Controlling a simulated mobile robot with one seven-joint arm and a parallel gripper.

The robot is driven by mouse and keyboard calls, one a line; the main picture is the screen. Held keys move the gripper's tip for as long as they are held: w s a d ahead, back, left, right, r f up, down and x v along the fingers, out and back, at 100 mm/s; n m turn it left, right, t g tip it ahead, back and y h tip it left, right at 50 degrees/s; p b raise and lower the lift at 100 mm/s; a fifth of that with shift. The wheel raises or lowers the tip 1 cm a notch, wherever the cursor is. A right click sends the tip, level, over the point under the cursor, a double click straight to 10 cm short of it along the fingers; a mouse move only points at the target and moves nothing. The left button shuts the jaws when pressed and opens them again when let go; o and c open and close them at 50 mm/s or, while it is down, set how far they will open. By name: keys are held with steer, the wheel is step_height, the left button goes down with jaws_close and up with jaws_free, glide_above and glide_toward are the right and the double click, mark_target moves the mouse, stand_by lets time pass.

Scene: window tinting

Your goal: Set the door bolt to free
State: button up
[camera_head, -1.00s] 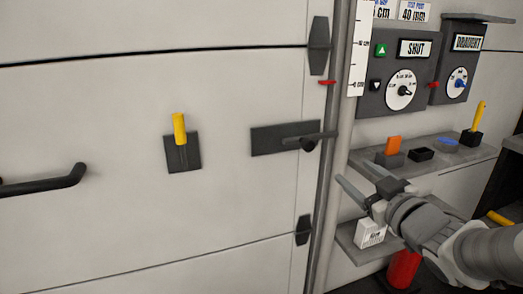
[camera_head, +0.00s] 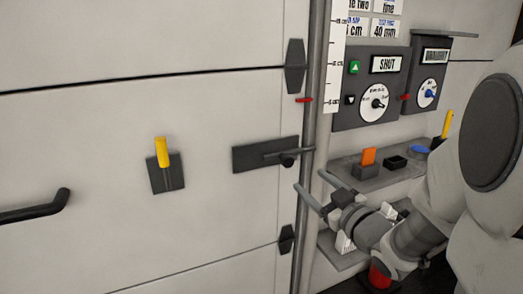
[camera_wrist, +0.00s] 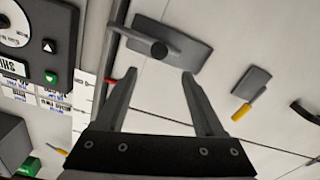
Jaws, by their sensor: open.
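The door bolt is a dark plate (camera_head: 250,157) on the pale sectional door, with a grey bar and a round knob (camera_head: 287,161). The bar lies roughly level and its right end reaches the upright post at the door's edge. In the wrist view the bolt plate (camera_wrist: 192,48) and knob (camera_wrist: 158,50) lie just beyond the fingers. My gripper (camera_head: 309,180) is open and empty, below and right of the knob, near the post. In the wrist view my gripper (camera_wrist: 159,76) has its fingertips spread to either side of the knob, apparently short of it.
A yellow-handled lever (camera_head: 161,153) on a dark plate and a black door handle (camera_head: 38,207) are left on the door. The post (camera_head: 308,170) stands close to my gripper. A control panel (camera_head: 372,88) and a shelf (camera_head: 385,173) with small items are right.

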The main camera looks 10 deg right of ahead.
mark_target(289, 163)
steer(key=shift+w+a+r+p, duration=0.15)
steer(key=shift+w+p, duration=0.3)
steer(key=shift+p, duration=1.85)
steer(key=p+x, duration=0.2)
steer(key=x, duration=0.9)
steer(key=shift+w, duration=0.3)
jaws_close()
steer(key=shift+f, duration=0.25)
